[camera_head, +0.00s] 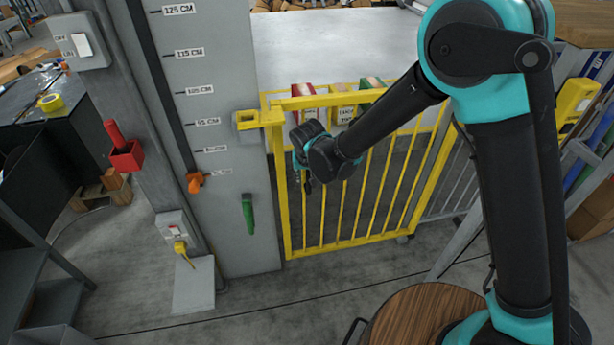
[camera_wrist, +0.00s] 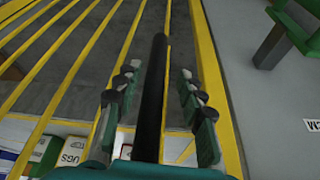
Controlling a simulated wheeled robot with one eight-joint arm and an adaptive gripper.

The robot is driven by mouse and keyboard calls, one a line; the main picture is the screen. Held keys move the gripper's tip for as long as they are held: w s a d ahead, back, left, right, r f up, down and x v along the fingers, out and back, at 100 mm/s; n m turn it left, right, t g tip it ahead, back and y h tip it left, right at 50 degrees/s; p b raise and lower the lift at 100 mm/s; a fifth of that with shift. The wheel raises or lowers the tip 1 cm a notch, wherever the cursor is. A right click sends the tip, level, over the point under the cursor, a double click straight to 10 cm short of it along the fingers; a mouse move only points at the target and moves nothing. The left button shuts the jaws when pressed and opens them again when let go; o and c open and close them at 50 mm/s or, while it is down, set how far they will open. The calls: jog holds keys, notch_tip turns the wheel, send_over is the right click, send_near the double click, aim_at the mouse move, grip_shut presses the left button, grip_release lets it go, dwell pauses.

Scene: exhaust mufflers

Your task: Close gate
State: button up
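A yellow barred gate (camera_head: 343,243) stands beside the grey post, its left upright close to the post's edge. A yellow bracket (camera_head: 247,119) sits on the post, level with the gate's top rail (camera_head: 350,98). I cannot tell whether the gate is latched. My gripper (camera_head: 306,183) is by the upper left part of the gate, below the top rail. In the wrist view, my gripper (camera_wrist: 156,74) has its two fingers apart, with a dark rod (camera_wrist: 152,100) showing between them and no clear contact. Yellow bars (camera_wrist: 62,70) and a yellow upright (camera_wrist: 212,75) lie beyond the fingers.
The grey post (camera_head: 235,200) carries height labels and a green handle (camera_head: 248,213). Several boxes (camera_head: 341,100) stand behind the gate. A round wooden stool top (camera_head: 425,322) is in front at the right. A red holder (camera_head: 126,155) hangs at left. The floor before the gate is clear.

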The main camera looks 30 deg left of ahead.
jog(key=v, duration=1.2)
jog(key=shift+f, duration=0.1)
jog(key=w+d+m, duration=0.1)
jog(key=w+d, duration=0.3)
jog(key=d, duration=0.6)
jog(key=w+d+r+m+h, duration=0.1)
jog(key=w+d, duration=0.3)
jog(key=d, duration=0.7)
jog(key=w+d+m, duration=0.1)
jog(key=w+d, duration=0.3)
jog(key=d, duration=0.6)
jog(key=s+d+f+m, duration=0.1)
jog(key=s+d, duration=0.2)
jog(key=d, duration=0.5)
jog(key=s+d+f+m+h, duration=0.1)
jog(key=s+d, duration=0.2)
jog(key=d, duration=0.5)
jog(key=s+d+f+m, duration=0.1)
jog(key=s+d, duration=0.3)
jog(key=d, duration=0.5)
jog(key=shift+f+m+t, duration=0.3)
jog(key=shift+f+m, duration=0.1)
jog(key=shift+f, duration=0.2)
jog(key=shift+w, duration=0.1)
jog(key=shift+c, duration=0.6)
